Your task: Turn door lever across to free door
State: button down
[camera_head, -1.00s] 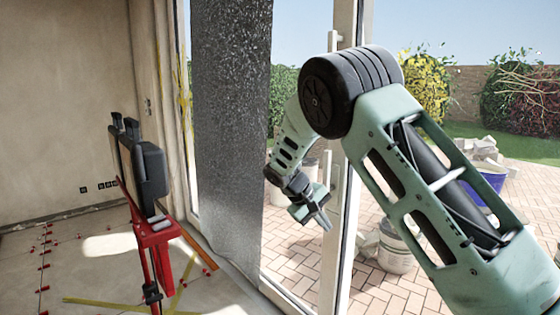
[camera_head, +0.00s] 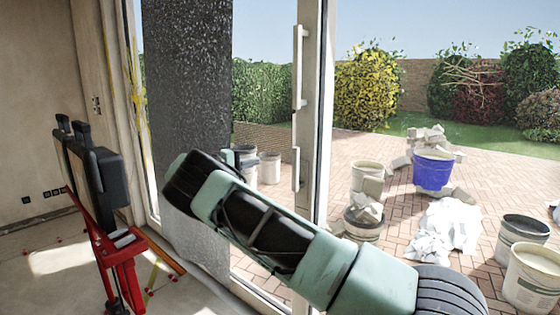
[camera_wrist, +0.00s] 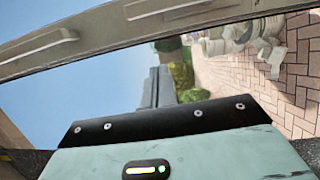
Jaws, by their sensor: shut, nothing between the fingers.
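The glazed door's pale frame post (camera_head: 311,130) stands upright right of the picture's middle in the head view. The lever (camera_head: 296,168) is a short pale piece on that post, pointing along it, below a longer pull handle (camera_head: 299,65). In the wrist view the post runs tilted across the top, with the lever (camera_wrist: 165,9) at the upper edge and the pull handle (camera_wrist: 40,52) at left. My gripper (camera_wrist: 160,86) is shut and empty, apart from the lever. In the head view my gripper (camera_head: 240,157) shows small, left of the lever, partly hidden by my arm.
A dark speckled sheet (camera_head: 200,90) hangs left of the glass. A red stand (camera_head: 115,260) with a black device is at the left. Beyond the glass, buckets, a blue tub (camera_head: 433,170) and rubble lie on brick paving.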

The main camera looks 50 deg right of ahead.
aim_at(298, 168)
jog(key=s+d+p, duration=0.5)
jog(key=d, duration=0.5)
jog(key=shift+s+d, duration=0.15)
jog(key=shift+s, duration=0.25)
jog(key=shift+f+b, duration=0.15)
jog(key=shift+b, duration=0.15)
